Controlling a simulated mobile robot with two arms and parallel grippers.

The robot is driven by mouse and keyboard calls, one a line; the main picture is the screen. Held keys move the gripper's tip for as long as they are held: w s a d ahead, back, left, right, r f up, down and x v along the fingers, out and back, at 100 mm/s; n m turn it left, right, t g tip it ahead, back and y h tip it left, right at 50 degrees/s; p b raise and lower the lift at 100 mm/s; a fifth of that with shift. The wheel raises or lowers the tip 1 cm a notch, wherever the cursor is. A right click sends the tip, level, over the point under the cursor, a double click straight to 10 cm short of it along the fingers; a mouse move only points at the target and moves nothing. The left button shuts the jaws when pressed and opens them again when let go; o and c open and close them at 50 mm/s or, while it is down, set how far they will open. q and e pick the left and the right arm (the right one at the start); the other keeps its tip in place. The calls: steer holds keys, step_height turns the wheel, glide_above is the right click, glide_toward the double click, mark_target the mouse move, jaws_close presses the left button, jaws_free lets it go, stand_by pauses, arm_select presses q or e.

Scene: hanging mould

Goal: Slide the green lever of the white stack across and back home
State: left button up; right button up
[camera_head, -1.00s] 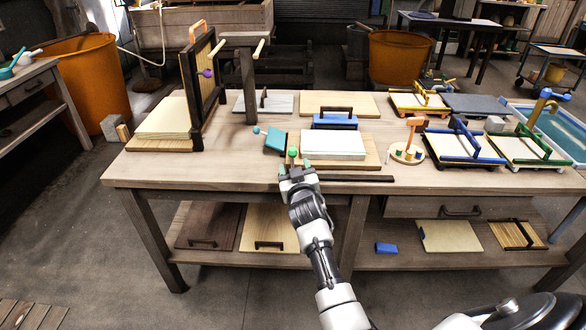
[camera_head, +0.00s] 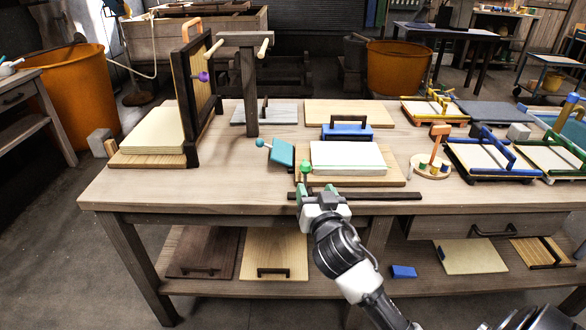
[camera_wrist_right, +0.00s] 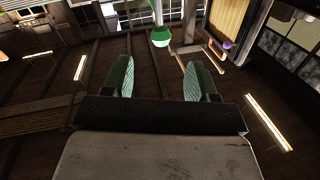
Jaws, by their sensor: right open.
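The white stack (camera_head: 348,155) lies on a wooden board (camera_head: 395,180) at the middle front of the table. The green lever (camera_head: 305,168) shows as a round green knob at the stack's left front corner. It also shows in the right wrist view (camera_wrist_right: 160,38), ahead of the fingertips and roughly centred between them. My right gripper (camera_head: 318,192) is at the table's front edge, just in front of the knob. In the wrist view its green finger pads (camera_wrist_right: 160,75) stand apart with nothing between them. My left gripper is out of view.
A dark strip (camera_head: 385,195) lies along the table's front edge. A teal block (camera_head: 281,154) and a blue handled block (camera_head: 346,131) stand close to the stack. A round stand with an orange post (camera_head: 437,146) is to the right. A tall dark frame (camera_head: 190,110) stands left.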

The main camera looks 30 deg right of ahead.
mark_target(307, 171)
steer(key=x, duration=1)
steer(key=shift+a+r, duration=0.1)
steer(key=shift+r, duration=0.05)
jaws_close()
